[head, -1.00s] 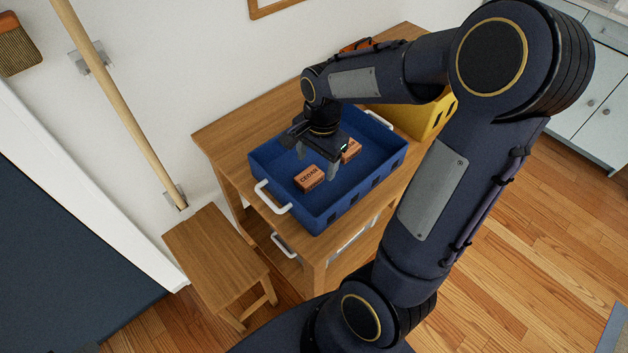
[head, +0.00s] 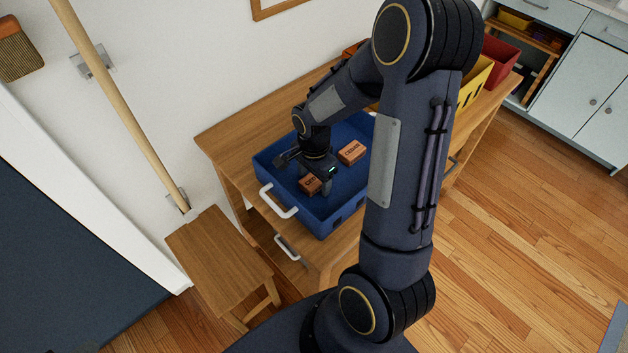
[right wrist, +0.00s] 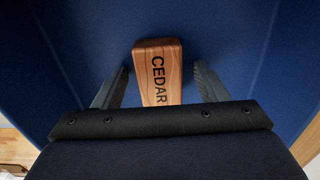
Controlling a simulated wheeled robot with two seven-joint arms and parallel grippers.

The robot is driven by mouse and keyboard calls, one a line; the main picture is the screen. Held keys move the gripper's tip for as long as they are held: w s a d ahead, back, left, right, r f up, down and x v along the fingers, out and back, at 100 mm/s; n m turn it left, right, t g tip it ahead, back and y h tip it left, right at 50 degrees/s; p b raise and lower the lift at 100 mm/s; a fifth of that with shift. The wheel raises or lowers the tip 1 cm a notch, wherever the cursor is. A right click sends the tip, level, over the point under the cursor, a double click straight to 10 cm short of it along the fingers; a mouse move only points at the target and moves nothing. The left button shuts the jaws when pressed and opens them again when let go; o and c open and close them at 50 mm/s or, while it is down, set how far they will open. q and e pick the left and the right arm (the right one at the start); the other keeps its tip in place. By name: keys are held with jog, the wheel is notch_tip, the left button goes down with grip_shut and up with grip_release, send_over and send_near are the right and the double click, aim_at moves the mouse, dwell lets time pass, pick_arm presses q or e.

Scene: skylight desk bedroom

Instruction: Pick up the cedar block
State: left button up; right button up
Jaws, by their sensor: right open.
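A reddish-brown wood block (head: 311,186) lies on the floor of the blue crate (head: 343,208), partly hidden by my gripper in the head view. The right wrist view shows a block lettered CEDAR (right wrist: 152,85) between the two fingers, with a gap on each side; its near end is hidden by the gripper body. My right gripper (head: 314,181) is open and points down into the crate over the nearer block. A second block, also appearing to read CEDAR (head: 352,152), lies farther right in the crate, clear of the gripper. My left gripper is not in view.
The crate stands on a wooden desk (head: 230,136) against the wall, with a white handle (head: 279,202) at its near end. Yellow (head: 474,84) and red (head: 502,56) bins stand farther along. A wooden stool (head: 218,252) stands at the desk's near left.

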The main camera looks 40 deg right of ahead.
jog(key=shift+c, duration=0.5)
jog(key=c, duration=1)
jog(key=shift+o, duration=0.2)
jog(key=shift+r, duration=0.1)
